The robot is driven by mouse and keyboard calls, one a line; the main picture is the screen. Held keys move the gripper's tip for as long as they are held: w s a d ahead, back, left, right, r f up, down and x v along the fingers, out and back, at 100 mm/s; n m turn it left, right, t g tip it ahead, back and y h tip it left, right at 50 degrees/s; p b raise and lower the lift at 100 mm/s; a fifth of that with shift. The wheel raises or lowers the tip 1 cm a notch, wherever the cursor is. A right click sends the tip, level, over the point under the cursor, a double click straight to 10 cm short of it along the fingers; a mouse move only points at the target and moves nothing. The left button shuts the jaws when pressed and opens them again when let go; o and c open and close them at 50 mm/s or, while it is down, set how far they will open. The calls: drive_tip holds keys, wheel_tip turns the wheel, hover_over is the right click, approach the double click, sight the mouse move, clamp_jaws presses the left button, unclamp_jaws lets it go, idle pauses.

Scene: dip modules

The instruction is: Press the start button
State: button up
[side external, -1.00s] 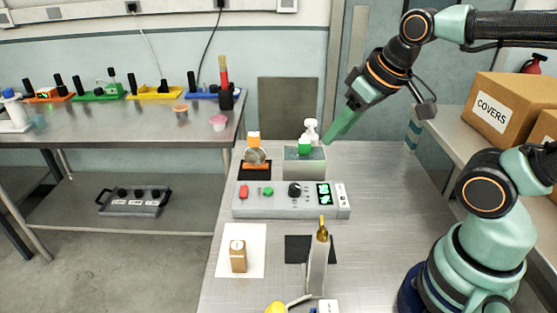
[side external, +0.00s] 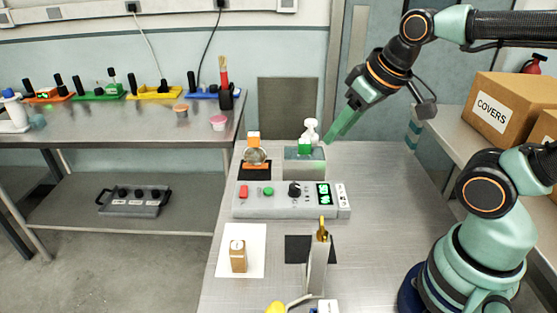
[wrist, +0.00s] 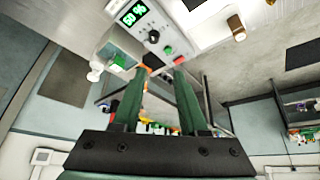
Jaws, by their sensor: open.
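A grey control box (side external: 285,201) lies across the table. On its top are a red button (side external: 244,191) at the left, a green button (side external: 268,191), a black knob (side external: 295,189) and a lit green display (side external: 324,194). Button labels are too small to read. My gripper (side external: 329,139) is open and empty, in the air behind and right of the box, apart from both buttons. In the wrist view my gripper (wrist: 160,70) shows two separated green fingers, with the green button (wrist: 169,49) and red button (wrist: 181,59) beyond the fingertips.
Behind the box stand a translucent tank (side external: 305,165) with a green-topped item, a white bottle (side external: 311,131) and a round disc on an orange stand (side external: 255,156).

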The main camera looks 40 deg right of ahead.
clamp_jaws()
idle(1.5)
